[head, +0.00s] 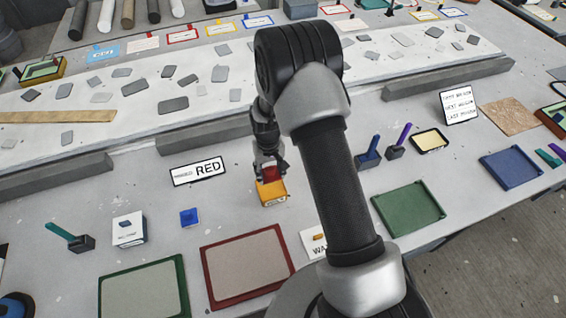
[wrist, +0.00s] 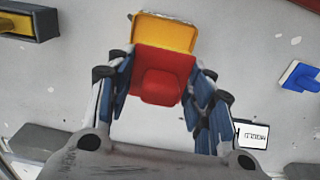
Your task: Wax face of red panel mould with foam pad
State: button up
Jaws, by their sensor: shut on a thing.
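The red panel mould (head: 247,265) lies flat at the front of the table in the head view, a grey face inside a dark red rim. My gripper (head: 269,168) is behind it and is shut on a red pad (head: 271,174). In the wrist view my gripper (wrist: 160,85) has its fingers on both sides of the red pad (wrist: 162,75), which has a raised block on it. A yellow box (head: 272,192) with a label is directly at the pad. I cannot tell whether the pad is inside it or just above it. The foam is not clearly visible.
A small blue block (head: 189,217) and a white box (head: 129,230) are left. A green-rimmed mould (head: 145,292) lies front left, a green tray (head: 408,208) right. My arm partly hides a WAX-labelled item (head: 314,243).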

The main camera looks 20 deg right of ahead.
aim_at(271, 189)
jog(key=shift+d+f, duration=0.2)
jog(key=shift+f, duration=0.2)
jog(key=shift+a+f+b, duration=0.3)
jog(key=shift+f+b, duration=0.25)
jog(key=shift+f, duration=0.1)
jog(key=shift+d+f+b, duration=0.1)
jog(key=shift+f+b, duration=1.15)
jog(key=shift+f, duration=0.9)
jog(key=shift+s+f+b, duration=0.1)
jog(key=shift+f+b, duration=0.45)
jog(key=shift+r, duration=0.1)
jog(key=shift+r+p, duration=2)
jog(key=shift+r, duration=1.45)
